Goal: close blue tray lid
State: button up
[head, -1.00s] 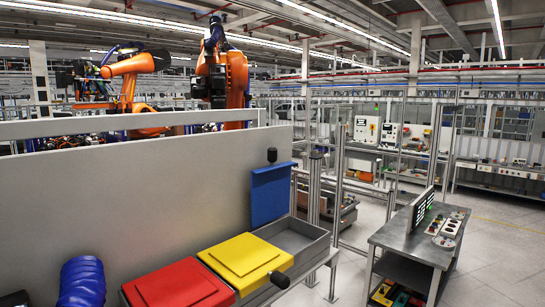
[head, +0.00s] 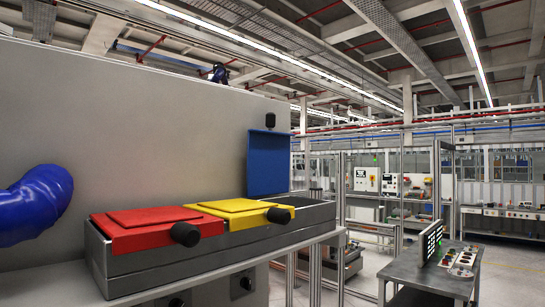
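The blue lid (head: 268,163) stands upright, open, against the grey panel at the far end of the row of trays. Its black knob (head: 270,120) is at the top edge. The yellow lid (head: 243,213) and the red lid (head: 146,229) lie shut on the nearer trays, each with a black knob at the front. My gripper is not in view. A blue rounded, sleeve-like part (head: 38,205) shows at the left edge, apart from the lids; I cannot tell what it belongs to.
A tall grey panel (head: 140,125) rises directly behind the trays. A metal frame (head: 315,250) and shelf carry the trays. At right stands a grey workbench (head: 430,272) with a display and controls. Open floor lies around it.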

aim_at(268, 152)
jog(key=i+l, duration=0.25)
jog(key=i, duration=0.2)
jog(key=i+l, duration=0.2)
jog(key=i, duration=0.25)
jog(key=i+l+z, duration=0.1)
jog(key=i+l, duration=0.15)
jog(key=i, duration=0.2)
jog(key=i+l, duration=0.2)
jog(key=i, duration=0.25)
